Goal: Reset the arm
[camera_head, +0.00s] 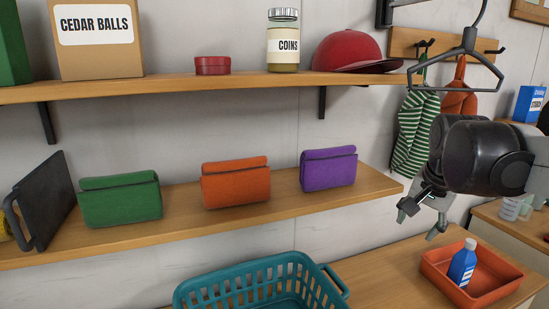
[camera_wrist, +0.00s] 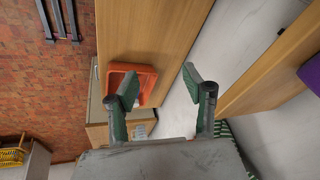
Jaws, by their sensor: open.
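My gripper (camera_head: 422,217) hangs at the right in the head view, in front of the wall between the lower shelf and the orange tub. Its fingers are spread apart with nothing between them. In the wrist view my gripper (camera_wrist: 160,85) shows two open fingers, empty. The orange tub (camera_head: 428,268) stands on the wooden counter below the gripper, with a blue bottle (camera_head: 462,264) with a white cap in it. The tub (camera_wrist: 126,69) also shows in the wrist view, beyond the left finger.
Green (camera_head: 121,199), orange (camera_head: 236,183) and purple (camera_head: 328,168) pouches sit on the lower shelf, left of my gripper. A teal basket (camera_head: 250,281) stands below it. A hanger (camera_head: 458,66) and striped cloth (camera_head: 413,130) hang near my arm.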

